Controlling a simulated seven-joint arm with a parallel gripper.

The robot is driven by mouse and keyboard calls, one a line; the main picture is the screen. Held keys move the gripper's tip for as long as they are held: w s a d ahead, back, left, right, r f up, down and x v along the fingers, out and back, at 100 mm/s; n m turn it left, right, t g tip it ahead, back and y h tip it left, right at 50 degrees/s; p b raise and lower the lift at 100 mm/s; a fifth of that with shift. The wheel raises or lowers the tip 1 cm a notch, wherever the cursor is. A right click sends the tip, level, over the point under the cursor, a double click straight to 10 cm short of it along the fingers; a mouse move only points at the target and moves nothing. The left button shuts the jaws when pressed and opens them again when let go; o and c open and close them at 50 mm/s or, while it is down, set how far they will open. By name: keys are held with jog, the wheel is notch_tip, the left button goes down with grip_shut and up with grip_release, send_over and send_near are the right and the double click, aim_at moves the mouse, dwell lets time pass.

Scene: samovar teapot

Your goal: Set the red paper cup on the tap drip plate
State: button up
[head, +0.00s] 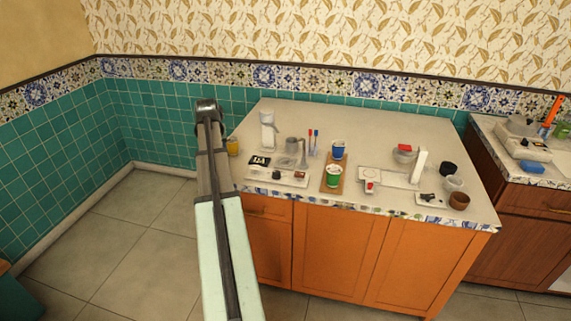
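I cannot make out a red paper cup for certain. A small white item with a red part (370,187) stands near the counter's front edge, right of centre. Another red item (404,148) lies in or on a grey bowl (403,156) behind it. I cannot tell which thing is the tap drip plate; a flat pale plate (385,176) lies beside an upright white block (418,166). My arm reaches up the picture left of the counter. Its dark far end (207,105) is apart from these items; no fingers can be made out.
A green cup (333,176) and a blue cup (338,150) stand on a brown board. A white tray (262,178) with small items, a metal mug (292,145) and a white device (268,130) are further left. The counter's back is clear.

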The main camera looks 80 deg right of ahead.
jog(key=s+d+r+m+g, duration=0.1)
jog(key=s+d+r+m, duration=0.25)
jog(key=s+d, duration=0.5)
jog(key=s+d+r+m+g, duration=0.2)
jog(key=s+d+m, duration=0.3)
jog(key=s, duration=0.6)
jog(key=m, duration=0.2)
send_over(287, 162)
jog(key=w+a, duration=0.2)
jog(key=a, duration=0.2)
jog(key=shift+n+g, duration=0.25)
jog(key=shift+g, duration=0.15)
jog(key=f, duration=1.3)
jog(key=shift+s+d+f, duration=0.1)
jog(key=shift+d+f, duration=0.1)
jog(key=d, duration=0.1)
jog(key=s+d, duration=0.1)
jog(key=d, duration=0.2)
jog(key=shift+s+d, duration=0.1)
jog(key=shift+s, duration=0.25)
jog(key=shift+a+f, duration=0.3)
jog(key=shift+f, duration=0.3)
jog(key=shift+f, duration=0.15)
jog(key=o, duration=0.7)
